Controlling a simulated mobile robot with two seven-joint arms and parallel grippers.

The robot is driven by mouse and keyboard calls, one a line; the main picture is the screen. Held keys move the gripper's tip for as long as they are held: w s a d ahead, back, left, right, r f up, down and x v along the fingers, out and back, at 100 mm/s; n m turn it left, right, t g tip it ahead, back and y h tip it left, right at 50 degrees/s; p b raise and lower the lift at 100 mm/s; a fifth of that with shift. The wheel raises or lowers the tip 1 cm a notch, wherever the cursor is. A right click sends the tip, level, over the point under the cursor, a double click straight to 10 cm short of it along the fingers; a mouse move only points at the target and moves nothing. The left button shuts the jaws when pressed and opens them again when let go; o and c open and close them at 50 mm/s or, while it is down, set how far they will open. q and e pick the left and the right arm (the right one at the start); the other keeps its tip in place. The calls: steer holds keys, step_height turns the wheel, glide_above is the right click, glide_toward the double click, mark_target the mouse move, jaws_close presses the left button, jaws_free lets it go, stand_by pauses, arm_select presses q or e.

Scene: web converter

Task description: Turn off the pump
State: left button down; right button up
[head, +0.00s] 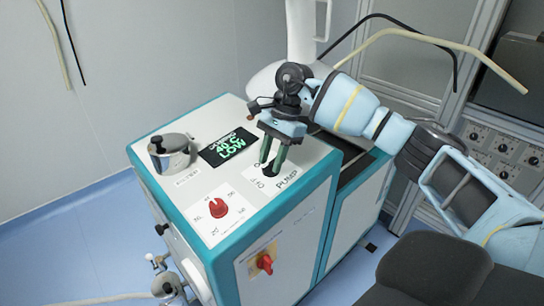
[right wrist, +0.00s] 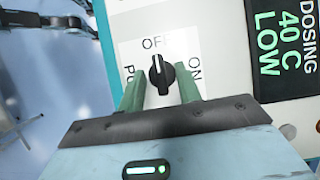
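The pump knob (right wrist: 161,76) is a black rotary switch on a white label plate on top of the machine. In the right wrist view its white mark points up toward the "OFF" lettering; "ON" is at its right. My right gripper (right wrist: 162,90) is open, with one green finger on each side of the knob and small gaps showing. In the head view the right gripper (head: 273,165) points down over the "PUMP" label (head: 287,180), and its fingers partly hide the knob. My left gripper is not in view.
The white and teal machine (head: 195,255) also carries a display (head: 229,147) reading "DOSING 40 C LOW". A red dial (head: 218,208) and a metal pot (head: 170,152) are on its top. A red switch (head: 265,263) is on its side.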

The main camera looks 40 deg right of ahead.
steer(key=v, duration=0.7)
steer(key=shift+r, duration=0.4)
steer(key=shift+d+f, duration=0.1)
steer(key=shift+d, duration=0.05)
stand_by(0.3)
